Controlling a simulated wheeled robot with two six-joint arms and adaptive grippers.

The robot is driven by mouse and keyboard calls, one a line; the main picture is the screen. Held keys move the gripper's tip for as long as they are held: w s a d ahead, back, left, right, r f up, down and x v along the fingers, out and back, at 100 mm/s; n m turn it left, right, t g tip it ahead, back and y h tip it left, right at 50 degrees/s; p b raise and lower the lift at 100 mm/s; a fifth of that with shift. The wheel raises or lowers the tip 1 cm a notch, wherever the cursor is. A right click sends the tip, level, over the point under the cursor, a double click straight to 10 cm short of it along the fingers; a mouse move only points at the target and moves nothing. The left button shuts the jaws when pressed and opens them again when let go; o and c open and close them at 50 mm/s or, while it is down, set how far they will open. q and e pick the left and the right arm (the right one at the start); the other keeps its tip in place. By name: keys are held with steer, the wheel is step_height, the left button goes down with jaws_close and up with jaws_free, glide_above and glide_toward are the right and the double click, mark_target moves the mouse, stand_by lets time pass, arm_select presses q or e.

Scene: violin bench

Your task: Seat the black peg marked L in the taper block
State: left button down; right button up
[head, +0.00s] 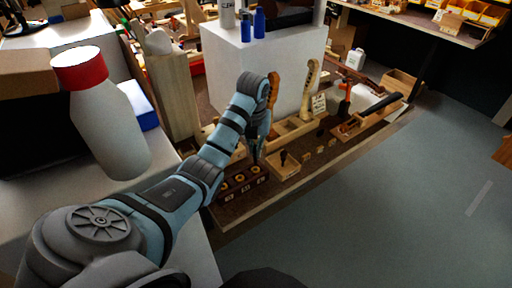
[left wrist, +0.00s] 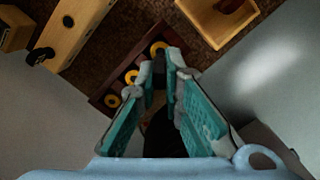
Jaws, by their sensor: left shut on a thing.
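My left gripper (head: 257,155) reaches down over the bench, just above and behind the dark red-brown taper block (head: 242,190), which has a row of yellow-ringed holes and pale labels. In the left wrist view the gripper (left wrist: 166,62) is shut on a small dark thing (left wrist: 159,72), which looks like the black peg. Its L mark cannot be read. The taper block (left wrist: 145,62) lies beyond the fingertips there, and one yellow-ringed hole is close by the tips. I cannot tell whether the peg touches the block. My right gripper is not in view.
A wooden tray (head: 283,174) holding a dark piece stands right of the block; it also shows in the left wrist view (left wrist: 190,12). Violin necks, tools and wood parts crowd the bench behind. A white bottle with a red cap (head: 105,120) stands at the left. Floor lies in front.

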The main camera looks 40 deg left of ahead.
mark_target(255, 163)
arm_select(q)
steer(key=shift+f+b, duration=0.55)
steer(key=shift+f, duration=0.4)
steer(key=shift+r, duration=0.1)
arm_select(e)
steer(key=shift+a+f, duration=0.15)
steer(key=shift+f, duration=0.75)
arm_select(q)
steer(key=shift+s+d, duration=0.1)
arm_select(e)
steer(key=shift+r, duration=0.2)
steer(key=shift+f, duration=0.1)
arm_select(q)
steer(key=shift+f+b, duration=2.3)
steer(key=shift+f, duration=0.15)
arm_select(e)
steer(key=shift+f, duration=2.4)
arm_select(q)
steer(key=c, duration=1.7)
jaws_free()
steer(key=shift+o, duration=0.2)
steer(key=shift+r, duration=0.1)
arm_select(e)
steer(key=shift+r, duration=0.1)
